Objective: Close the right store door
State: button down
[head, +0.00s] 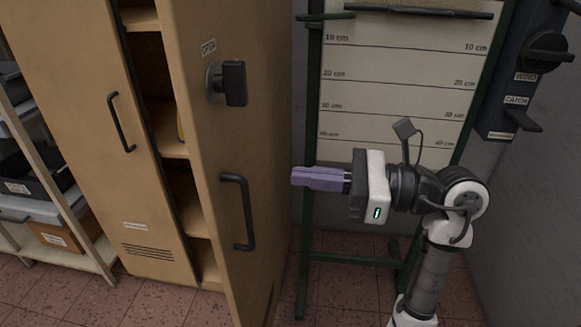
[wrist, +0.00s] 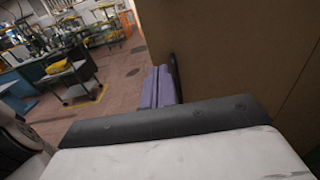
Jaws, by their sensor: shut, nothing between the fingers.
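The right store door (head: 225,150) is a tan cabinet door standing ajar, swung out toward me, with shelves showing in the gap behind it. It bears a black bar handle (head: 240,212) and, higher up, a dark knob (head: 229,83) below an "OPEN" label. My gripper (head: 300,177) has purple fingers that are shut and empty. In the wrist view the purple fingers (wrist: 158,88) show beside a brown panel (wrist: 225,50), likely the door.
The left store door (head: 90,110) is left of the gap. A shelf rack (head: 75,215) with bins stands at far left. A measuring board (head: 395,80) on a dark green frame stands behind my arm. A grey wall with a dark switch box (head: 515,75) is at right.

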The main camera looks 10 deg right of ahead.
aim_at(213, 167)
jog(key=p+x, duration=0.3)
jog(key=x, duration=0.8)
jog(key=shift+r+p, duration=0.1)
jog(key=shift+p, duration=0.2)
jog(key=shift+w+a, duration=0.1)
jog(key=shift+a, duration=0.3)
